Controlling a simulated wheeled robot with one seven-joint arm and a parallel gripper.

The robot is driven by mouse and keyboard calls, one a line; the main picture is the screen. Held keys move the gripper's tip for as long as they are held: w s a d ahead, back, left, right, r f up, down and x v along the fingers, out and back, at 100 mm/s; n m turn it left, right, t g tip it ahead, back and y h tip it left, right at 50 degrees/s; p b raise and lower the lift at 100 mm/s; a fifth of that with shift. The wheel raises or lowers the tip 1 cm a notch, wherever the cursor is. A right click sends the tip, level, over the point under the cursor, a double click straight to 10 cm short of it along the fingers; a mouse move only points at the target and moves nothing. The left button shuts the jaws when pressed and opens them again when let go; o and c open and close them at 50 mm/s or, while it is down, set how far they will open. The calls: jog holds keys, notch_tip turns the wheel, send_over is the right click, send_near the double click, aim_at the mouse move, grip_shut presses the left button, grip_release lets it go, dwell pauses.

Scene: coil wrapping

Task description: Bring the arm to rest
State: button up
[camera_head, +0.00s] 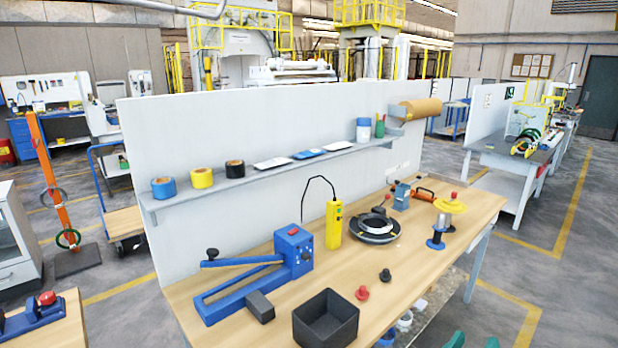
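My arm and my gripper are not in view in the head view. The wooden workbench (420,262) fills the middle and right foreground. On it stand a blue lever device (292,252), a yellow handheld device (333,225) with a black wire loop, and a dark grey open bin (325,320) that looks empty. A black and white ring-shaped coil (376,229) lies flat behind the middle. A spool stand with a yellow disc (451,206) and a blue spool (436,240) are at the right.
A red knob (362,293) and a black knob (385,275) lie near the front edge. A grey shelf (230,186) holds tape rolls and packets along the white panel (215,130). An orange stand (52,175) is at the left. Bare wood lies around the knobs.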

jog(key=s+a+f+n+t+y, duration=0.25)
jog(key=a+f+n+y, duration=0.25)
jog(key=a+f, duration=0.4)
jog(key=s+a+f+n+t+y, duration=0.2)
jog(key=a+f+n+t+y, duration=0.25)
jog(key=a+f, duration=0.35)
jog(key=s+a+f+m+g+y, duration=0.1)
jog(key=s+a+f+m+y, duration=0.1)
jog(key=s+a+f, duration=0.3)
jog(key=s+a+f+m+g+y, duration=0.2)
jog(key=s+a+f+y, duration=0.1)
jog(key=s+a, duration=0.8)
jog(key=s+f, duration=0.1)
jog(key=s, duration=0.4)
jog(key=shift+s+f+m, duration=0.25)
jog(key=shift+f+m, duration=0.1)
